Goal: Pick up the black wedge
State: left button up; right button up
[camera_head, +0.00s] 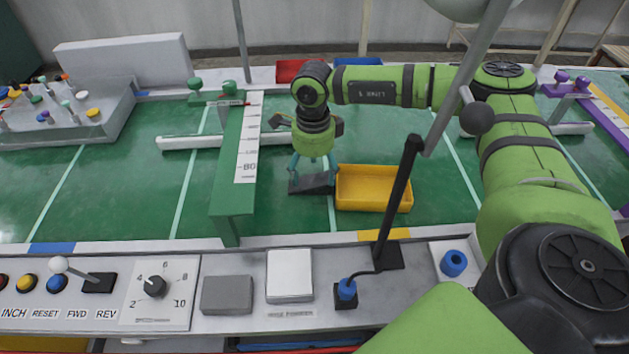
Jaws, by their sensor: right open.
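The black wedge (313,184) lies on the green table surface, just left of a yellow tray. It is a dark, flat block seen small from above. My right gripper (312,172) points down right over the wedge, with its teal fingers apart. The fingertips are at the wedge's height in the picture, one toward each side of it. I cannot tell whether they touch it. The fingers cover part of the wedge. My left gripper does not show.
The yellow tray (374,203) stands close on the right of the wedge. A green stand with a white scale (249,140) rises on the left. A black slanted lever (400,190) stands in front of the tray. A control panel (228,260) runs along the front edge.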

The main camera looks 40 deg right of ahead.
aim_at(312, 184)
jog(key=f, duration=0.3)
jog(key=shift+w+a+f+p, duration=0.2)
jog(key=shift+f+p, duration=0.1)
jog(key=shift+f, duration=0.4)
jog(key=shift+s, duration=0.1)
jog(key=shift+c, duration=0.4)
jog(key=c, duration=0.9)
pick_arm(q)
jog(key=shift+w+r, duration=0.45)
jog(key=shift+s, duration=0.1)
